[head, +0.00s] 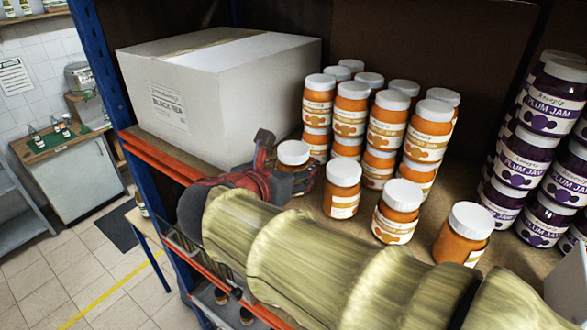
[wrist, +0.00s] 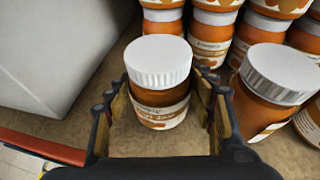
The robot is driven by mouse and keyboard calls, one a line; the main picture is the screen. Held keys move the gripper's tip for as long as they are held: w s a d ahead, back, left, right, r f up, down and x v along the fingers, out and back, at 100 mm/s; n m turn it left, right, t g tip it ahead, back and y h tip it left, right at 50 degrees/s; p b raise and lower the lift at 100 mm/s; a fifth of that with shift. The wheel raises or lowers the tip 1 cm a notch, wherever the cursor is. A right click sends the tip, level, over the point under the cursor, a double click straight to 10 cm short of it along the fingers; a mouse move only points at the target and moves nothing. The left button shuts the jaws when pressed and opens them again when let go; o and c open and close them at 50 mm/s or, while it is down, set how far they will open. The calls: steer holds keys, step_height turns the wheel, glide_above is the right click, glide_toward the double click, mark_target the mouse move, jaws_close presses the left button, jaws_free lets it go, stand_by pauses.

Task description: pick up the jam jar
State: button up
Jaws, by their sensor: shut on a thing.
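An orange jam jar (wrist: 158,88) with a white ribbed lid and a pale label stands upright between the fingers of my gripper (wrist: 163,105) in the wrist view. In the head view its white lid (head: 293,152) shows above my gripper (head: 288,177), and most of its body is hidden behind the fingers. My gripper is shut on this jar, reaching in from the shelf's front edge. The jar appears to be at shelf level; I cannot tell whether its base touches the shelf.
Another orange jar (head: 342,188) stands close on the right, with more loose ones further right. Stacked orange jars (head: 351,110) stand just behind. A white carton (head: 215,95) is close on the left. Plum jam jars (head: 526,155) are at far right. An orange beam (head: 165,158) edges the shelf.

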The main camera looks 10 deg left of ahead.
mark_target(293, 148)
steer(key=shift+r, duration=0.1)
jaws_close()
steer(key=shift+r, duration=0.1)
step_height(293, 148, up, 9)
steer(key=shift+r, duration=0.4)
